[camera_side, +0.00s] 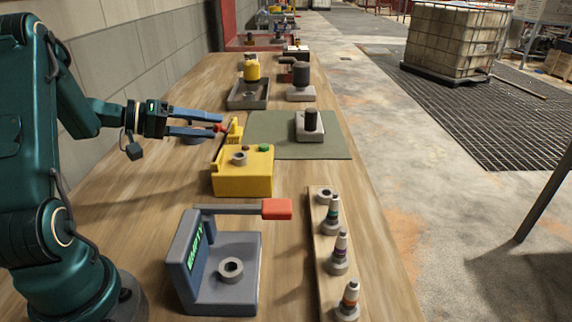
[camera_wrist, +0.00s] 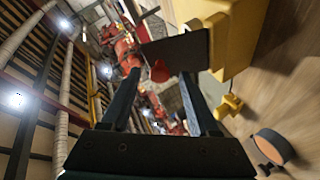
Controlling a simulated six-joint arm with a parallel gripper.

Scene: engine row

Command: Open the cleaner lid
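My gripper (camera_side: 215,124) is level and points right in the side view, above the bench. It is open and empty. A small red knob (camera_side: 218,127) is at its fingertips. In the wrist view the red knob (camera_wrist: 160,72) appears between the tips of my gripper (camera_wrist: 160,75); I cannot tell if they touch it. A dark flat plate (camera_wrist: 175,50), probably the cleaner lid, is beside the knob and adjoins a yellow box (camera_wrist: 228,30). In the side view the yellow box (camera_side: 243,180) has a grey ring and buttons on top. No label names the cleaner.
A small yellow piece (camera_side: 235,130) stands behind the box. A grey station (camera_side: 225,290) reading EMPTY, with a red-handled bar (camera_side: 277,209), stands nearer the camera. A rack (camera_side: 325,260) of bottles is at front right. A green mat (camera_side: 265,148) carries a grey block (camera_side: 309,132).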

